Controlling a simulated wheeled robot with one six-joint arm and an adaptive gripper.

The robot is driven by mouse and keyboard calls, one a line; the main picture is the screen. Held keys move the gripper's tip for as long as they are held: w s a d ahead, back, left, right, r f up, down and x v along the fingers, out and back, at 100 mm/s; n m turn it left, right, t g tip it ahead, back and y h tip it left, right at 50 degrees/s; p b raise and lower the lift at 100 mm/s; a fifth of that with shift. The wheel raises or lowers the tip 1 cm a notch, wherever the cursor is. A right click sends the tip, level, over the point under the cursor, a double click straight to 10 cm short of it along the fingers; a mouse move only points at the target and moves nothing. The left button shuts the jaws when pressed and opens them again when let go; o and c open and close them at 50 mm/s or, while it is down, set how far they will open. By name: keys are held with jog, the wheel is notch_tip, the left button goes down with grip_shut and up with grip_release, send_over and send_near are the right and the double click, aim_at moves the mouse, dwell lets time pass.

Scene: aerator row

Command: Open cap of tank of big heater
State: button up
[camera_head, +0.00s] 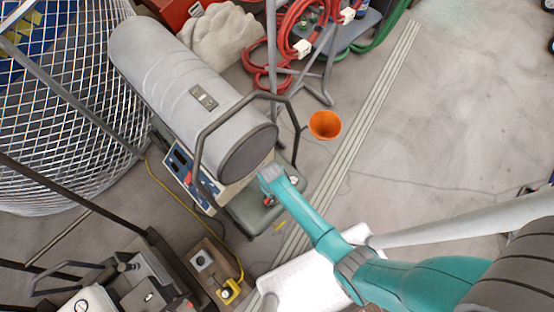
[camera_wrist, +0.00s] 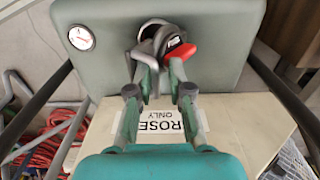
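The big heater (camera_head: 190,80) is a grey cylinder with a dark round end, set over a grey-green tank (camera_head: 250,215). In the wrist view the tank (camera_wrist: 225,65) fills the upper middle, with a round gauge at its left. The tank's cap (camera_wrist: 150,32) is grey, with a red lever part (camera_wrist: 182,52) at its right. My gripper (camera_wrist: 162,68) reaches up to the cap, its two fingers apart with a gap between the tips. The tips overlap the cap's lower edge, and the right tip is by the red part. I cannot tell whether they touch. In the head view my gripper (camera_head: 268,178) is above the tank.
A dark tubular handle frame (camera_head: 203,150) surrounds the heater's end. A pale panel with a partly hidden label (camera_wrist: 158,124) lies below the tank in the wrist view. An orange funnel (camera_head: 325,124) stands on the floor. Red hoses (camera_head: 283,35) lie behind.

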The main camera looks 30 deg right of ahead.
jog(key=shift+w+r, duration=0.1)
jog(key=shift+r, duration=0.05)
notch_tip(320, 180, up, 7)
jog(key=shift+w+d, duration=0.15)
jog(key=shift+d, duration=0.3)
dwell(0.3)
dwell(0.9)
jog(key=s+d+r+m+t, duration=0.1)
jog(key=s+d+r+t, duration=0.2)
jog(key=s, duration=0.4)
jog(key=s+d+r+m+t, duration=0.1)
jog(key=s+r+t, duration=0.3)
jog(key=s, duration=0.4)
jog(key=s+r+t, duration=0.2)
jog(key=s+r, duration=0.1)
jog(key=r, duration=0.7)
jog(key=s+r+m+t, duration=0.1)
jog(key=s+r+t, duration=0.2)
jog(key=r, duration=0.8)
jog(key=s+d+r+t, duration=0.1)
jog(key=s+r, duration=0.3)
jog(key=r, duration=0.6)
jog(key=shift+s+r+m+t, duration=0.2)
jog(key=shift+s+m+t, duration=0.15)
jog(key=shift+t, duration=0.55)
